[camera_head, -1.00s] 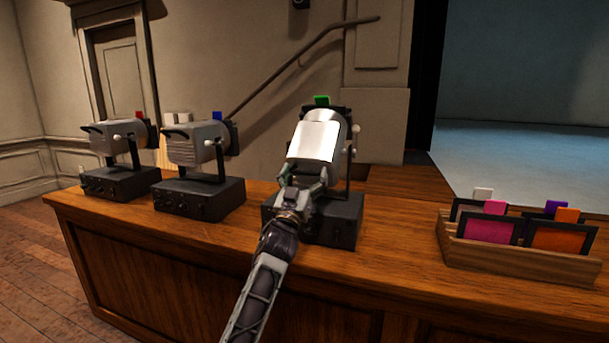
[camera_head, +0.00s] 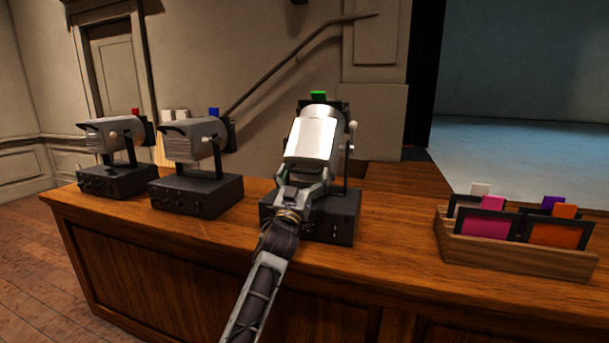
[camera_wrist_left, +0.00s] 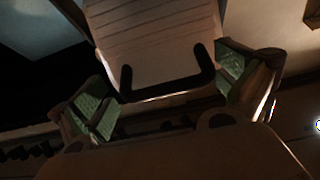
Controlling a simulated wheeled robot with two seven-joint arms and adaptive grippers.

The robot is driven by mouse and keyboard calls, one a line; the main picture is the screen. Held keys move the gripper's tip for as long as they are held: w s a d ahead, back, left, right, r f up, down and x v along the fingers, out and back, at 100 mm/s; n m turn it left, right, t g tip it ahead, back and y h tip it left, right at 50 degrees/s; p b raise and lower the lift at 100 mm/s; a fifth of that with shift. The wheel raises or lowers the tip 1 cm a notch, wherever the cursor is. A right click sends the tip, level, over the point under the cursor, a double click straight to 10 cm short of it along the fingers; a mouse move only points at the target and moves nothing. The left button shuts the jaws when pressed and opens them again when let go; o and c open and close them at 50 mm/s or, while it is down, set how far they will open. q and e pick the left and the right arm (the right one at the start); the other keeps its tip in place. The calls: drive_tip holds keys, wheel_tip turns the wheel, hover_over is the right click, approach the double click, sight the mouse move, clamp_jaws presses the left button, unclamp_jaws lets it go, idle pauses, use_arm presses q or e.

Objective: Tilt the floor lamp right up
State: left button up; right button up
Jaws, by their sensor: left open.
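Three lamps stand on the wooden desk. The nearest lamp (camera_head: 312,138) has a green tab on top, a pale cylindrical head on a yoke and a black base box (camera_head: 335,215). Its head is tilted upward. My left gripper (camera_head: 306,180) is in front of this lamp at the lower end of its head and hides part of the base. In the left wrist view, the open fingers (camera_wrist_left: 165,95) stand on either side of the lamp's dark U-shaped handle (camera_wrist_left: 168,92), with no clear grip on it. My right gripper is not in view.
A lamp with a blue tab (camera_head: 195,140) and one with a red tab (camera_head: 112,135) stand to the left. A wooden rack (camera_head: 515,257) with coloured framed filters stands at the right. The desk (camera_head: 400,250) is bare between the nearest lamp and the rack.

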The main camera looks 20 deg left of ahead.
use_arm(q)
drive_tip(key=shift+s+a, duration=0.1)
drive_tip(key=shift+s, duration=0.05)
drive_tip(key=v, duration=1.1)
drive_tip(key=shift+s+f, duration=0.3)
idle(0.4)
idle(0.6)
